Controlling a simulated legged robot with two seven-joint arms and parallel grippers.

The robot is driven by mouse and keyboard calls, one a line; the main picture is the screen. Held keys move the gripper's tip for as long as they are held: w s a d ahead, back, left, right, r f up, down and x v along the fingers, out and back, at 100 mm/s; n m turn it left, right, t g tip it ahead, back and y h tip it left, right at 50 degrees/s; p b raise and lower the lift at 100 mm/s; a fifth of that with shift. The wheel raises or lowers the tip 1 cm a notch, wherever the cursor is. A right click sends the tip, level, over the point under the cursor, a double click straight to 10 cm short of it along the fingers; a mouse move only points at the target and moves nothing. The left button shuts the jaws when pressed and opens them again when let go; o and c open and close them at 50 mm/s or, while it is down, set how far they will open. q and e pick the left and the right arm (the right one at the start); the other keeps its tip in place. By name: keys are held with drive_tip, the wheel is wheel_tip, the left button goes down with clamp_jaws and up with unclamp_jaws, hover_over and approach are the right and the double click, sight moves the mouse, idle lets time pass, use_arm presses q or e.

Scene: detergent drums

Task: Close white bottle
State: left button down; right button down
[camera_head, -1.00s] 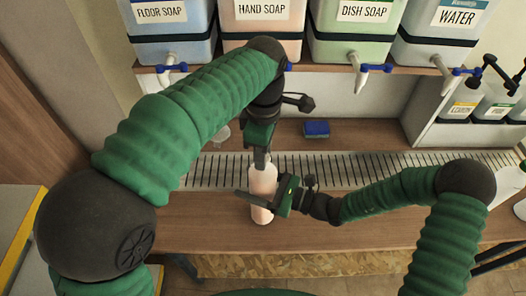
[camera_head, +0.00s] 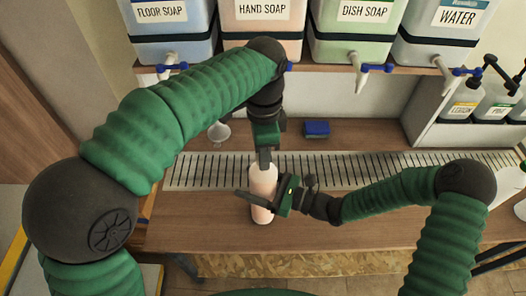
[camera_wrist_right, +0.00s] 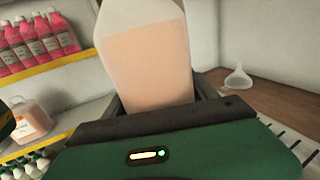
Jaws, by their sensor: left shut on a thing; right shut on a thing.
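The white bottle (camera_head: 263,186), translucent with pinkish liquid inside, stands upright on the front of the wooden counter. It also shows large in the right wrist view (camera_wrist_right: 152,65), where the liquid reaches most of the visible height. My right gripper (camera_head: 262,199) is shut around the bottle's body from the right. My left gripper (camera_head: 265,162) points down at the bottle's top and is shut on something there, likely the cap. The cap itself is hidden behind the fingers, so I cannot tell how it sits.
Drums of hand soap (camera_head: 262,22) and dish soap (camera_head: 357,25) stand with taps on the shelf above. A clear funnel (camera_head: 219,132) and a blue sponge (camera_head: 316,128) lie behind the slotted drain (camera_head: 340,170). Pump bottles (camera_head: 496,100) stand at right. The counter left of the bottle is clear.

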use_arm(q)
drive_tip(key=c, duration=1)
unclamp_jaws()
use_arm(e)
drive_tip(key=shift+s, duration=0.1)
use_arm(q)
wheel_tip(320, 180, up, 12)
drive_tip(key=shift+w+d, duration=0.1)
use_arm(e)
drive_tip(key=shift+c, duration=0.9)
unclamp_jaws()
